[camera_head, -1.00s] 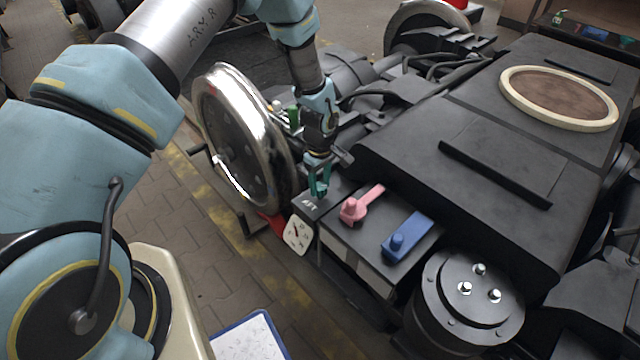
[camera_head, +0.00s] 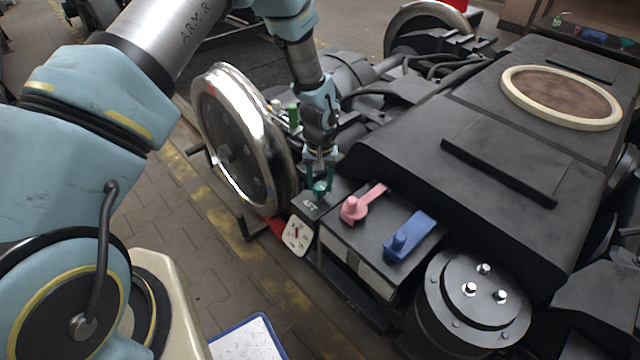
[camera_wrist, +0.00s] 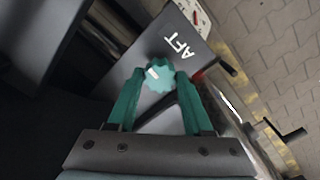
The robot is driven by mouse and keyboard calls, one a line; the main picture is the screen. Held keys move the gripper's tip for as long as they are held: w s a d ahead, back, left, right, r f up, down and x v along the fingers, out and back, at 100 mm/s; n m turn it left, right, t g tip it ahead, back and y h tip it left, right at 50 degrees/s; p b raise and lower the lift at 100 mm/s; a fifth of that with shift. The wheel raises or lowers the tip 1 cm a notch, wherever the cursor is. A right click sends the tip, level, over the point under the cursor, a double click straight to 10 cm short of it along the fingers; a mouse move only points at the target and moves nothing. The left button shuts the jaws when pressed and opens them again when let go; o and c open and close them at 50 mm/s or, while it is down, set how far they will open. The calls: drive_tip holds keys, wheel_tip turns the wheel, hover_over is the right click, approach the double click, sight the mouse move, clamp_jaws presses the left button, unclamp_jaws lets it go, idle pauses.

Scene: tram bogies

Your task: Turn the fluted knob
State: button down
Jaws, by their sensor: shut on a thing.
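The fluted knob (camera_wrist: 158,75) is teal with a scalloped rim and a pale mark on its face. It sits on a dark box top (camera_wrist: 128,90) lettered AFT. My gripper (camera_wrist: 159,76) has one green finger on each side of the knob and is shut on it. In the head view my gripper (camera_head: 320,188) points down at the AFT box top, beside the large wheel. The knob shows there only as a small teal patch between the fingers.
A white dial (camera_head: 297,236) with a red needle hangs on the box's near side. A pink lever (camera_head: 354,207) and a blue lever (camera_head: 407,240) stand right of my gripper. A shiny wheel (camera_head: 240,140) stands close on the left.

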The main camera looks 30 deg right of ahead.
drive_tip(key=m, duration=0.4)
drive_tip(key=shift+m, duration=0.3)
drive_tip(key=m, duration=0.3)
drive_tip(key=shift+m, duration=0.3)
drive_tip(key=m, duration=0.4)
drive_tip(key=shift+m, duration=2.2)
drive_tip(key=shift+c, duration=1.5)
unclamp_jaws()
